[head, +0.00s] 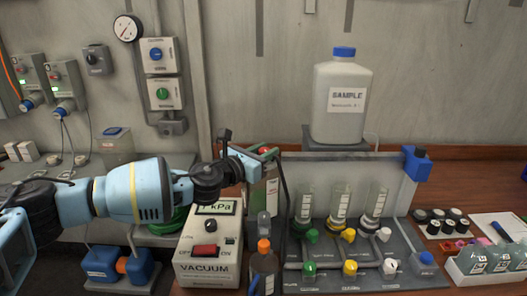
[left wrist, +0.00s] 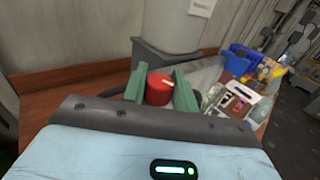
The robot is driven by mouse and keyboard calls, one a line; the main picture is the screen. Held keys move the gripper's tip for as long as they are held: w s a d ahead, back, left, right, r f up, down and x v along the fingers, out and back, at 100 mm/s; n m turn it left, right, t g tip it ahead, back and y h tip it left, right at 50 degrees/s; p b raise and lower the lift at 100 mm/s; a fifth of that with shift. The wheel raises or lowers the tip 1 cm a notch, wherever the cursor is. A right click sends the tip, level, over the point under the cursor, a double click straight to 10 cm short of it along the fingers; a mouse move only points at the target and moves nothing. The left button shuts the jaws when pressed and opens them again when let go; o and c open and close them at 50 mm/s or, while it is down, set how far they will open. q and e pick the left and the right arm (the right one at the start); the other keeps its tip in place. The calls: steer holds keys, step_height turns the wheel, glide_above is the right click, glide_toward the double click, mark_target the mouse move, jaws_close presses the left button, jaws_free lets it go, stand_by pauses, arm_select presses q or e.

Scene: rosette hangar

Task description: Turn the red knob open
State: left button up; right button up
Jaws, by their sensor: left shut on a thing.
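The red knob (left wrist: 158,88) sits between the two green fingers of my left gripper (left wrist: 160,84) in the left wrist view. A pale pointer mark on its top points to the right and slightly up. In the head view, a small part of the red knob (head: 265,150) shows at the fingers of my left gripper (head: 264,153), above a grey-green container (head: 264,192) behind the vacuum box. The gripper is shut on the knob, and its arm reaches in from the left. My right gripper is not in view.
A vacuum box (head: 208,258) with a red switch stands below my left arm. An orange-capped bottle (head: 264,268) stands beside it. A rack (head: 335,250) with several coloured valves and a large sample bottle (head: 342,100) are to the right.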

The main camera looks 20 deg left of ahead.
arm_select(q)
steer(key=n+t+y, duration=0.1)
steer(key=n+y, duration=0.1)
steer(key=y, duration=0.2)
steer(key=shift+d+f+n, duration=0.1)
steer(key=shift+n, duration=0.2)
steer(key=n+y, duration=0.1)
steer(key=y, duration=0.1)
steer(key=n+y, duration=0.2)
steer(key=y, duration=0.1)
steer(key=shift+d+n+t, duration=0.1)
steer(key=shift+n+t, duration=0.2)
steer(key=n+y, duration=0.1)
steer(key=y, duration=0.2)
steer(key=n+g+y, duration=0.1)
steer(key=n+y, duration=0.1)
steer(key=shift+n+g+y, duration=0.3)
steer(key=shift+y, duration=0.1)
steer(key=shift+a+n+g+y, duration=0.2)
steer(key=shift+n+g+y, duration=1.5)
steer(key=shift+y, duration=0.7)
steer(key=o, duration=1)
steer(key=shift+n, duration=0.3)
steer(key=shift+c, duration=0.2)
